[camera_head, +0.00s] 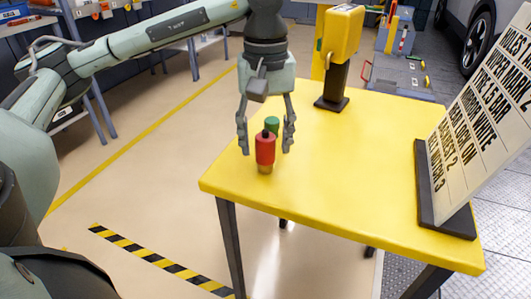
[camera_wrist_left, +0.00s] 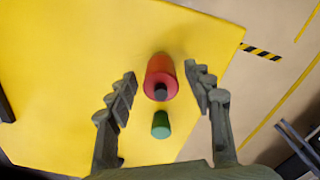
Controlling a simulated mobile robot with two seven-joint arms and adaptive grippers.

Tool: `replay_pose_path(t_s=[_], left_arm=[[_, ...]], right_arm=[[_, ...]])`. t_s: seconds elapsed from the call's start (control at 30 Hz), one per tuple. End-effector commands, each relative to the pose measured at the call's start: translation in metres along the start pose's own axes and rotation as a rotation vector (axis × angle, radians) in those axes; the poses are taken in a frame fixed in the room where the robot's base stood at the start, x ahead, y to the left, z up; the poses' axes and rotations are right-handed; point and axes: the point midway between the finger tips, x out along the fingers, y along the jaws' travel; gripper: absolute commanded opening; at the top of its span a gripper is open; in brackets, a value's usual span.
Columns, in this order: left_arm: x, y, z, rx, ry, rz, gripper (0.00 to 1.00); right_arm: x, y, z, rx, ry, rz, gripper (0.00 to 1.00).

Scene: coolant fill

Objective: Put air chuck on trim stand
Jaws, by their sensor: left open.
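A red cylinder (camera_head: 265,152) with a black tip and a brass-coloured base stands upright near the left corner of the yellow table. A green cylinder (camera_head: 272,124) stands close behind it. My left gripper (camera_head: 266,149) points down over them, open, with one finger on each side of the red cylinder. In the left wrist view the red cylinder (camera_wrist_left: 160,72) lies between the fingertips, and the green one (camera_wrist_left: 161,125) is nearer the palm. I see a gap on both sides. I cannot tell for sure which thing is the air chuck or the trim stand. My right gripper is out of view.
A yellow box on a black post (camera_head: 333,85) stands at the table's back edge. A lettered board (camera_head: 485,110) leans in a dark base on the right. The middle of the yellow table (camera_head: 345,165) is clear. Shelves and a vehicle wheel are beyond.

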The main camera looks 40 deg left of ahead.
Motion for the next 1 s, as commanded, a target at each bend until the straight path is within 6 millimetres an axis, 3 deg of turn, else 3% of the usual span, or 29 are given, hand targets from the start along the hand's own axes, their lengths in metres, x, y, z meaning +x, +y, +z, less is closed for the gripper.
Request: replay_pose_path(t_s=[0.1,0.3,0.4,1.0], left_arm=[[-0.029,0.001,-0.001,0.001,0.003,0.005,0.52],[-0.068,0.0,0.0,0.0,0.003,0.003,0.52],[-0.077,0.0,0.0,0.0,0.002,0.001,0.52],[-0.081,0.0,0.0,0.0,0.0,-0.001,0.52]], right_arm=[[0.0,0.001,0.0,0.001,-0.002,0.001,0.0],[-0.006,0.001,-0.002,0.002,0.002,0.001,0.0],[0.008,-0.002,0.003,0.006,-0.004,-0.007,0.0],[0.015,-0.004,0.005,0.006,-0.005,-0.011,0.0]])
